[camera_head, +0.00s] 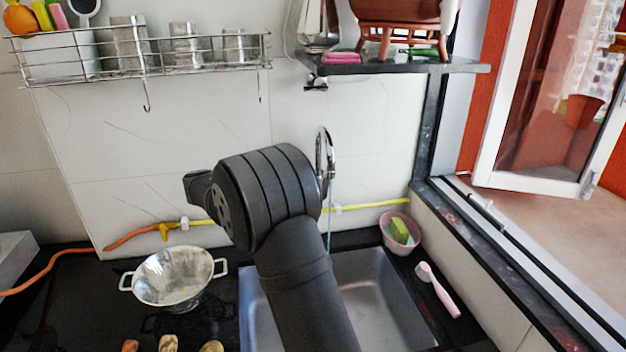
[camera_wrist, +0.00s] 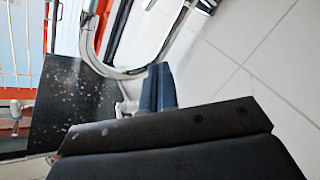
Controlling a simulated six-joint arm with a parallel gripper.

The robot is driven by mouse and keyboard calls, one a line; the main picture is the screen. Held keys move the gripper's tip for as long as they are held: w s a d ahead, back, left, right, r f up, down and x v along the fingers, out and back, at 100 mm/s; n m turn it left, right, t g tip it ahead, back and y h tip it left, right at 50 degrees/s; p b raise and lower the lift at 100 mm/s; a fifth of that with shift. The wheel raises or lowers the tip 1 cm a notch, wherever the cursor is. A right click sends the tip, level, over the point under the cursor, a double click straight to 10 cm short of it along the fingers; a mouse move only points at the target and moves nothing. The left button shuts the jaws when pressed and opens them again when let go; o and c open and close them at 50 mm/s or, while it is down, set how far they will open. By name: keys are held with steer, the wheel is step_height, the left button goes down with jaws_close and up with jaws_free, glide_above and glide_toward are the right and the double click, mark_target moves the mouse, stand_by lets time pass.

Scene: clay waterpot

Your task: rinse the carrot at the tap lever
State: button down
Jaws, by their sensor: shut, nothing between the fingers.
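The chrome tap (camera_head: 325,160) stands at the back of the sink (camera_head: 385,305), partly hidden by my arm. A thin bluish stream (camera_head: 329,225) falls from it into the sink. The tap lever cannot be made out. In the wrist view a curved chrome pipe (camera_wrist: 88,38), likely the tap, arches beyond the fingers. My gripper (camera_wrist: 158,84) is shut and empty near this pipe; contact cannot be told. In the head view my arm hides the fingers. I cannot identify a carrot; several small orange-brown pieces (camera_head: 168,343) are cut off at the bottom edge.
A metal colander (camera_head: 174,279) stands on the dark counter left of the sink. A pink bowl with a green sponge (camera_head: 400,230) and a pink brush (camera_head: 438,290) are on the right. A wire rack (camera_head: 150,60) and a shelf (camera_head: 400,66) hang above.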

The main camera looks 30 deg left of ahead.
steer(key=s+d+f+n+y, duration=0.2)
steer(key=s+d+n+y, duration=0.25)
steer(key=n, duration=0.55)
steer(key=w+d+f+n, duration=0.1)
steer(key=w+d+f, duration=0.1)
steer(key=w, duration=1)
steer(key=shift+w+d+f+y, duration=0.15)
steer(key=shift+w+f+y, duration=0.1)
steer(key=shift+f+y, duration=0.2)
steer(key=shift+w, duration=0.1)
steer(key=shift+w+d+g, duration=0.3)
steer(key=shift+w+d, duration=0.15)
steer(key=shift+d, duration=0.05)
